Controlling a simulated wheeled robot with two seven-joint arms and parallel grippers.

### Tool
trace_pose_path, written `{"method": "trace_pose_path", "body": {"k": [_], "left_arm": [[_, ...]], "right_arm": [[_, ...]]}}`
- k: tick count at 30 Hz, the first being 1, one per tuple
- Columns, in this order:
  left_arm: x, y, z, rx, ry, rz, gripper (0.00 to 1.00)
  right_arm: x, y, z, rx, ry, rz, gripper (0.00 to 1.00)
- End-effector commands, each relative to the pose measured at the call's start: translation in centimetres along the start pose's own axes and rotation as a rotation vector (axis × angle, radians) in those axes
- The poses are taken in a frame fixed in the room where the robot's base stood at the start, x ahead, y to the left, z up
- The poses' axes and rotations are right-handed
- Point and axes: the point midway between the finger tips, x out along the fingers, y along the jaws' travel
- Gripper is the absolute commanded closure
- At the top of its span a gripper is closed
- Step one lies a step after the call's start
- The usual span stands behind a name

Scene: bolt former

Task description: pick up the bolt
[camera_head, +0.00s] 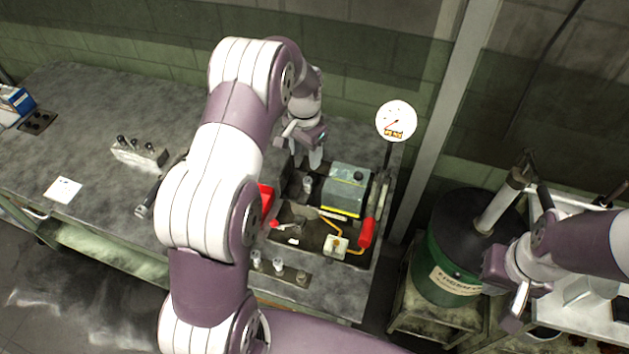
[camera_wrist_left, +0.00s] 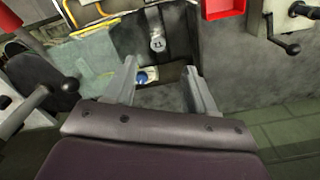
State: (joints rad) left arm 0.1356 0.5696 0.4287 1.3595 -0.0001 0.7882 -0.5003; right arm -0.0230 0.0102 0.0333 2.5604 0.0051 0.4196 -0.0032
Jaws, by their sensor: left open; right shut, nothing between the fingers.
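My left gripper (camera_head: 308,155) reaches down at the back of the bolt former (camera_head: 330,222); its fingers are apart and empty. In the left wrist view the open fingers (camera_wrist_left: 163,82) point into a recess of the machine. A grey bolt-like piece with a marked head (camera_wrist_left: 157,43) stands in a slot beyond the fingertips, not touched by them. A small grey upright piece (camera_head: 307,184) shows just below my left gripper in the head view; I cannot tell if it is the same piece. My right gripper (camera_head: 515,295) is shut and empty at the right.
Bolts (camera_head: 278,264) stand in a strip at the machine's front. Another block with bolts (camera_head: 138,152) is on the bench. A grey-green box (camera_head: 346,188), a red handle (camera_head: 367,232) and a gauge (camera_head: 396,121) are close right. A green drum (camera_head: 455,265) stands further right.

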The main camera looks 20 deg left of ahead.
Motion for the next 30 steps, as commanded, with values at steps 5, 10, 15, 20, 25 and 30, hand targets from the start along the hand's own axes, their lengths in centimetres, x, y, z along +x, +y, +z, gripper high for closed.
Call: {"method": "trace_pose_path", "body": {"k": [5, 10, 15, 20, 25, 30], "left_arm": [[2.7, 0.1, 0.0, -0.002, -0.001, 0.0, 0.45], [4.7, 0.6, 0.2, -0.001, -0.002, 0.001, 0.45], [7.8, 0.8, 0.1, -0.002, 0.002, -0.001, 0.45], [8.5, 0.7, 0.1, -0.003, 0.005, -0.003, 0.45], [8.5, 0.7, 0.1, -0.003, 0.004, -0.002, 0.71], [8.4, 0.7, 0.1, -0.003, 0.005, -0.002, 1.0]], "right_arm": [[-1.3, 0.0, -0.2, 0.0, 0.0, 0.0, 1.0], [-3.6, 0.0, -0.4, 0.0, 0.0, 0.0, 1.0], [-4.5, 0.0, -0.6, 0.0, 0.0, 0.0, 1.0], [-4.4, 0.0, -0.5, 0.0, 0.0, 0.0, 1.0], [-4.4, 0.0, -0.5, 0.0, 0.0, 0.0, 1.0], [-4.4, 0.0, -0.5, 0.0, 0.0, 0.0, 1.0]]}}
